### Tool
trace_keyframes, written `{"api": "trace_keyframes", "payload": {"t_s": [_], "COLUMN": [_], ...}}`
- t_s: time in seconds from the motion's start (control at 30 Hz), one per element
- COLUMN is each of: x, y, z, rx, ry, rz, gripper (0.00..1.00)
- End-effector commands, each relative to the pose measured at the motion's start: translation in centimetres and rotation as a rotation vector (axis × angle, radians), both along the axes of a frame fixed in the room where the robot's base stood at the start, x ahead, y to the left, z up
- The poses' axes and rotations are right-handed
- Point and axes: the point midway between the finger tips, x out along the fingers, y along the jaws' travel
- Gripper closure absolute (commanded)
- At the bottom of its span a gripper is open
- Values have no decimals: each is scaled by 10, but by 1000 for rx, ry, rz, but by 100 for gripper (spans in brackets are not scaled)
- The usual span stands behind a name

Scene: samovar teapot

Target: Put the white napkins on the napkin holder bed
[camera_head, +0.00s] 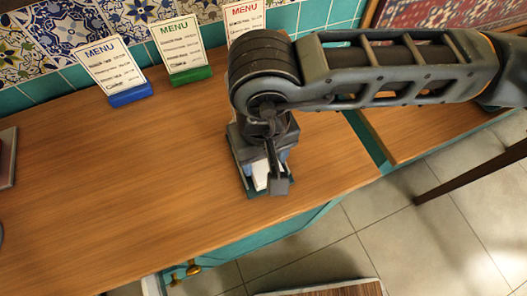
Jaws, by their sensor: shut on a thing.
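My gripper (272,182) is low over the wooden counter near its front edge, pointing down. It is shut on the white napkins (260,174), of which only a small white patch shows between the gripper parts. A dark teal piece (246,184), probably the napkin holder bed, shows right beside and below the napkins. My gripper and arm hide most of it, so I cannot tell whether the napkins touch it.
Menu cards with a blue base (130,95), a green base (190,75) and a third, red-lettered one (244,16) partly behind my arm stand along the tiled wall. The wooden counter (120,190) is clear to the left. A dark object (7,158) sits at the left edge.

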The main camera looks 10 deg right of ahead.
Motion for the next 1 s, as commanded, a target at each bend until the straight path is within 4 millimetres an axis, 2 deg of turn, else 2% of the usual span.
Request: {"api": "trace_keyframes", "payload": {"t_s": [0.47,0.5,0.77,1.0], "x": [0,0,0,0], "y": [0,0,0,0], "z": [-7,-6,-6,-5], "rx": [1,0,0,0], "ry": [-2,-1,-1,-1], "rz": [0,0,0,-1], "gripper": [77,40,16,16]}}
